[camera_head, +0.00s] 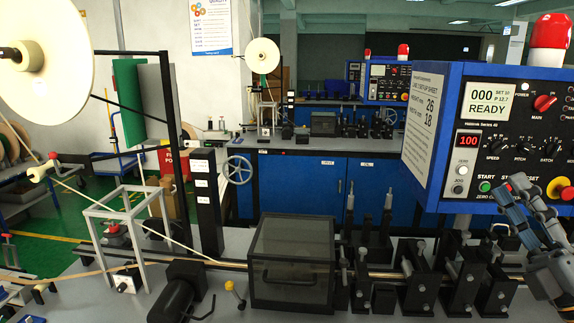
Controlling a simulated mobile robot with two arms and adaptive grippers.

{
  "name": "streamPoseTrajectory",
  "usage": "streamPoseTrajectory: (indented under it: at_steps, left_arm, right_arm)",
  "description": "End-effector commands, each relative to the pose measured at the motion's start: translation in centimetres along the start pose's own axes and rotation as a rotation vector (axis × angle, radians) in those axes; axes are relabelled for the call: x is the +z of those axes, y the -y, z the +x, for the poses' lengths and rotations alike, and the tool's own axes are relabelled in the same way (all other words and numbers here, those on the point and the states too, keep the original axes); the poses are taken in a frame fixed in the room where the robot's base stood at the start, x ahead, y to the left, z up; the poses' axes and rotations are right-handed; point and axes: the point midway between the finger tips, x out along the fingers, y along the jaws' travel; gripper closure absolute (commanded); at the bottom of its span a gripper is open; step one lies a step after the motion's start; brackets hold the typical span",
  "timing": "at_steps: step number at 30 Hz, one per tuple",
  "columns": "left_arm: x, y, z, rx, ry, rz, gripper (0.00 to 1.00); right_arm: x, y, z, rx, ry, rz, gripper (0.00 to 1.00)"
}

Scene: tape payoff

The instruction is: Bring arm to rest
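My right gripper (512,186) is at the right edge, in front of the lower part of the blue control box (437,135). Its two grey fingers point up and left, close to the box's buttons. I see nothing held between them, but the angle hides how far apart they are. Whether it touches the panel cannot be told. The panel's display (488,98) reads "READY". My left gripper is not in view.
A tape line runs over the grey bench (227,300) from a large cream reel (45,60) past a dark lidded box (292,262) and several black roller stands. A red beacon (549,40) tops the control box. A similar station stands behind.

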Motion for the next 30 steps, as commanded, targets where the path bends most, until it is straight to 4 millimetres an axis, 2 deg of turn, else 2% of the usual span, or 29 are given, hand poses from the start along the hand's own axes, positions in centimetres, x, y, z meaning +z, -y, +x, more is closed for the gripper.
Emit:
streamPoseTrajectory:
  at_steps: [2, 5, 8, 9, 11, 13, 15, 17, 18, 21, 25, 30]
  left_arm:
    - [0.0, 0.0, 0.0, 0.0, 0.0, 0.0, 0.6]
    - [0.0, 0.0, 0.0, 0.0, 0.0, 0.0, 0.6]
    - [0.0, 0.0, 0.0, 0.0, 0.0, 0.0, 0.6]
    - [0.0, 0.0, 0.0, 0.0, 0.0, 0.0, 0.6]
    - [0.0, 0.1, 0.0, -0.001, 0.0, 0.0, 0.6]
    - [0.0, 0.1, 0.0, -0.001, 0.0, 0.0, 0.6]
    - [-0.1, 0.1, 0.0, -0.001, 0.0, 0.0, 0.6]
    - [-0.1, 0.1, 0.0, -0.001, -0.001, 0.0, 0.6]
    - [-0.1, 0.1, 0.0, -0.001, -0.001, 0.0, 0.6]
    - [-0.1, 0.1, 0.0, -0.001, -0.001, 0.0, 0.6]
    - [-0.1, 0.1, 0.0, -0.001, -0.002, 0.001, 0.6]
    - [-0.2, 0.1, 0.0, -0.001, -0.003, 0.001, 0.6]
  right_arm:
    - [0.0, 0.3, -1.2, 0.053, 0.106, 0.162, 0.66]
    - [1.0, 2.1, -3.2, 0.072, 0.283, 0.367, 0.66]
    - [1.8, 5.7, -6.2, 0.023, 0.489, 0.565, 0.66]
    - [1.8, 7.6, -7.7, -0.017, 0.577, 0.643, 0.66]
    - [1.2, 10.8, -10.3, -0.098, 0.709, 0.751, 0.66]
    - [-0.3, 14.6, -13.8, -0.222, 0.861, 0.867, 0.66]
    - [-2.6, 17.8, -17.4, -0.362, 0.993, 0.962, 0.66]
    - [-5.0, 20.1, -20.5, -0.491, 1.091, 1.029, 0.66]
    - [-6.9, 21.4, -22.6, -0.584, 1.151, 1.069, 0.66]
    - [-12.0, 23.4, -27.7, -0.822, 1.271, 1.15, 0.66]
    - [-18.1, 23.9, -33.0, -1.108, 1.367, 1.216, 0.66]
    - [-24.7, 22.3, -38.2, -1.428, 1.418, 1.264, 0.66]
